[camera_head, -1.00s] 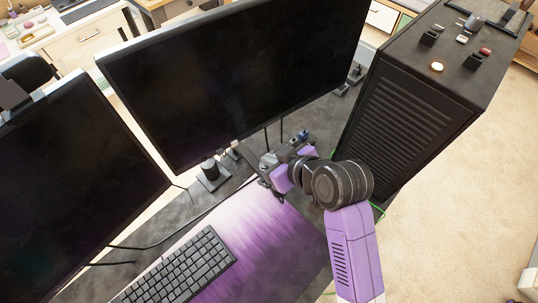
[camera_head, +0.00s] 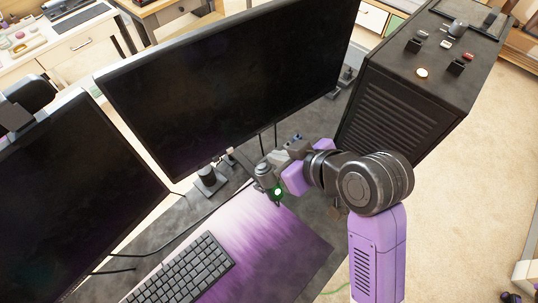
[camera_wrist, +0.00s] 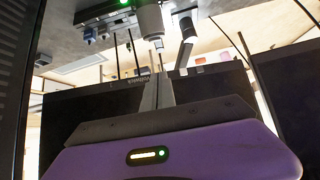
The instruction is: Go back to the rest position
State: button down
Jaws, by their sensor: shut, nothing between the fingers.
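My arm and gripper (camera_head: 264,170) are purple and dark grey. In the head view the gripper is above the desk, in front of the right monitor's lower right edge and near the top of the purple desk mat (camera_head: 290,240). A green light shows beside it. In the wrist view my gripper (camera_wrist: 157,82) has its two fingers together, with nothing seen between them. The exact fingertips are hard to make out in the head view. No object is seen held.
The right monitor (camera_head: 230,85) and left monitor (camera_head: 70,200) stand behind the mat. A keyboard (camera_head: 180,272) lies on the mat. A black computer tower (camera_head: 400,115) stands right of my gripper, with small items and a lit button on top.

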jog(key=shift+s+d+r, duration=0.3)
jog(key=shift+s+r, duration=0.05)
jog(key=shift+r, duration=0.1)
dwell(0.3)
jog(key=w+d+r+m+t, duration=0.2)
jog(key=w+r+m+t, duration=0.1)
jog(key=w+r+t, duration=0.25)
jog(key=s+d+m+t+h, duration=0.3)
jog(key=s+d+m+t, duration=0.15)
jog(key=d, duration=0.35)
jog(key=s+d+f+h, duration=0.1)
jog(key=s+d+f, duration=0.1)
jog(key=s, duration=0.7)
jog(key=s+d+f+m+g+h, duration=0.1)
jog(key=s+d, duration=0.3)
jog(key=s, duration=0.6)
jog(key=s+d+f+m+h+b, duration=0.1)
jog(key=s+d+f, duration=0.2)
jog(key=s, duration=0.7)
jog(key=shift+s+d+f+g+h, duration=0.2)
jog(key=shift+d+f+g+h, duration=0.1)
jog(key=shift+d+f+h, duration=0.15)
